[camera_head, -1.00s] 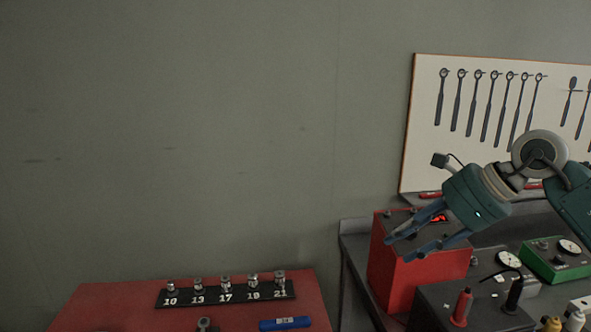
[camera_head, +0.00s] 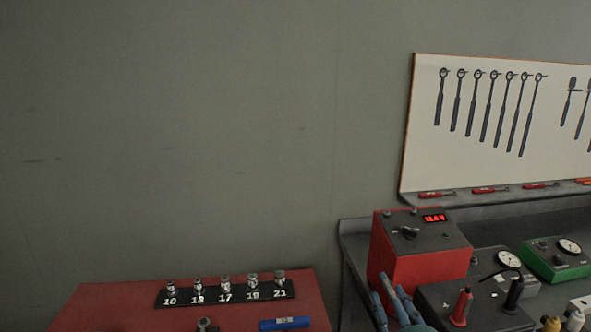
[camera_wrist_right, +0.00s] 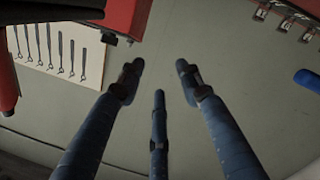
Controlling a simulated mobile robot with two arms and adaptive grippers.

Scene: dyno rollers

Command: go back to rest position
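My right gripper (camera_head: 388,288) shows at the bottom of the head view, just in front of the red box's lower left side. Its blue fingers point up. In the right wrist view my right gripper (camera_wrist_right: 158,78) has its fingers spread apart, with nothing between them. My left gripper is not in view.
A red power box (camera_head: 415,262) with a lit display stands on the dark bench, near a grey gauge box (camera_head: 500,268) and a green box (camera_head: 557,262). A red cabinet (camera_head: 110,300) carries a socket rack (camera_head: 226,293) and a blue tool (camera_head: 285,323). A tool board (camera_head: 425,150) hangs behind.

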